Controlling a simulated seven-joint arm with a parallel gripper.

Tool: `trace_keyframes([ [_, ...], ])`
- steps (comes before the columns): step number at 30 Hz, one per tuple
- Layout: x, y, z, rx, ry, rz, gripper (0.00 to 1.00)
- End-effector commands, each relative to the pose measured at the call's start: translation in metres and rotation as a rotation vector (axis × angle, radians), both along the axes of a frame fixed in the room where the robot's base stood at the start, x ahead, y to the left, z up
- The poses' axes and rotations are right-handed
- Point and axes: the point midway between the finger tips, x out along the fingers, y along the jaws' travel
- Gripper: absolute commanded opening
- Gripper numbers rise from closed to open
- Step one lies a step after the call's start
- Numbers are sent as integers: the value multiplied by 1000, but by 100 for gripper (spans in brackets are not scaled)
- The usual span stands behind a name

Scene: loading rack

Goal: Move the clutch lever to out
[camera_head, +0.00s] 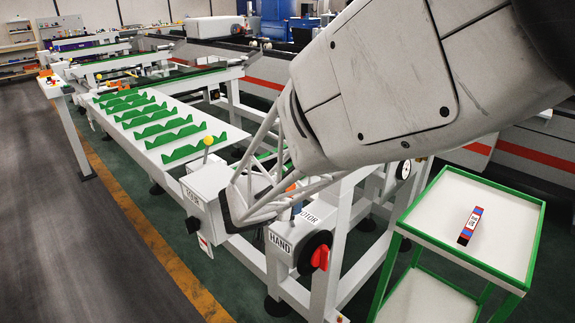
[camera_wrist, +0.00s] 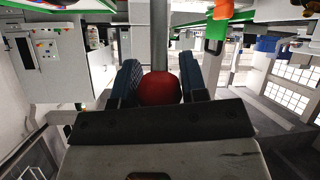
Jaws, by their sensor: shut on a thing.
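A round red knob (camera_wrist: 160,89) on a grey rod (camera_wrist: 159,35) sits between my gripper's blue fingers in the wrist view. I take this to be the clutch lever, but no "out" marking can be read. My gripper (camera_wrist: 159,62) is shut on the knob, one finger on each side. In the head view my arm and its white wrist frame (camera_head: 268,190) reach down beside the rack, and the fingers and red knob are hidden there. A white box (camera_head: 207,185) with a yellow-knobbed lever (camera_head: 208,142) stands just left of my wrist.
A box marked HAND and MOTOR (camera_head: 281,245) with a red rotary handle (camera_head: 320,257) is just below my wrist. The rack (camera_head: 165,142) with green notched rails extends behind. A green-edged cart (camera_head: 490,215) with a red-and-blue block (camera_head: 470,226) is at right. The left floor is clear.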

Motion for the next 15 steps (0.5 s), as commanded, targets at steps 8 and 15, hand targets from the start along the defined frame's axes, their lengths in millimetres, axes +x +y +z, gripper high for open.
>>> trace_keyframes([
  [8,0,0,1,-1,-2,0,0],
  [15,0,0,0,-1,-1,0,64],
])
